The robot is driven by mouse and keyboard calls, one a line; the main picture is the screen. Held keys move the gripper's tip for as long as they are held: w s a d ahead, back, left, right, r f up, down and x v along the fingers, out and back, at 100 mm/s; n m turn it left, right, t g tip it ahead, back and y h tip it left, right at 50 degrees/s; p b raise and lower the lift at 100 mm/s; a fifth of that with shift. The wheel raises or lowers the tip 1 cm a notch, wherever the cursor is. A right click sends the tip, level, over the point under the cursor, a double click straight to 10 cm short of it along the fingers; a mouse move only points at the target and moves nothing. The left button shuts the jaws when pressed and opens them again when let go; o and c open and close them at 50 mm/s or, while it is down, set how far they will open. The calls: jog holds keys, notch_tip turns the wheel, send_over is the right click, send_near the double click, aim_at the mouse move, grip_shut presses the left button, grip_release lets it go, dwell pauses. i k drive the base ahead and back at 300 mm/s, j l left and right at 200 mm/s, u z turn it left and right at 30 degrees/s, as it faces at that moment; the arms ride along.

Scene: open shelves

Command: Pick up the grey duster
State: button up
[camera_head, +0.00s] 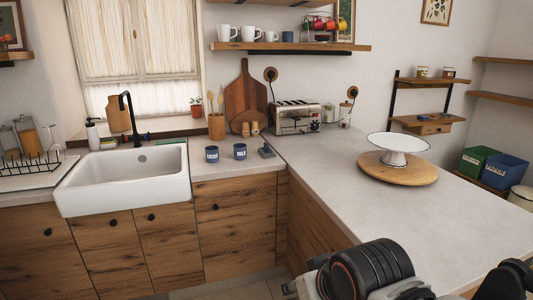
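A small dark grey item (266,151) lies on the counter at the corner, right of two blue mugs. It may be the grey duster, but it is too small to tell. Parts of my own arm show along the bottom right edge of the head view. I cannot make out any gripper fingers there, and nothing held is visible.
Two blue mugs (212,154) stand right of the white sink (128,180). A toaster (297,117) and wooden boards (246,98) stand behind. A white cake stand (397,147) sits on a round wooden board (398,173) on the right counter (440,215), whose front part is clear.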

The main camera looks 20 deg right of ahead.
aim_at(265, 152)
jog(key=i, duration=1.45)
jog(key=l+z, duration=0.05)
